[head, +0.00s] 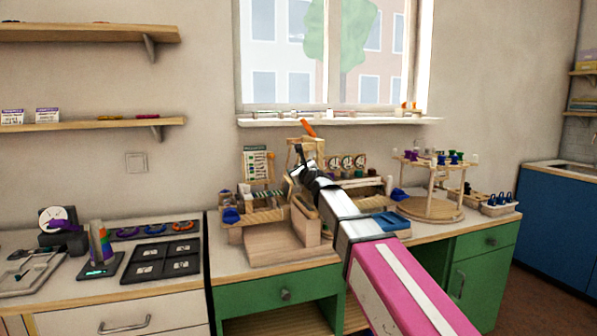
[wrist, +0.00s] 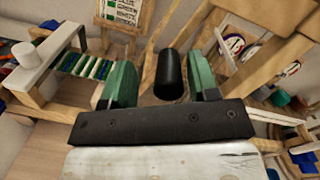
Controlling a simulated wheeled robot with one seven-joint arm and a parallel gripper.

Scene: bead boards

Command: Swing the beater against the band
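My gripper (head: 299,163) is at the wooden frame (head: 294,150) at the back of the bench in the head view. In the wrist view my gripper (wrist: 163,82) is open, with green-lined fingers spread apart. A black cylinder (wrist: 171,74), possibly the beater's grip, stands between the fingers. A gap shows on its left; it is nearer the right finger, and contact there is unclear. An orange rod (head: 308,128) sticks up at a tilt above the frame. I cannot make out the band; my arm and gripper cover part of that area.
Wooden bars (wrist: 265,58) stand close at right in the wrist view. Round dials (head: 346,162) and a wooden stand with colored spools (head: 436,160) are right of the frame.

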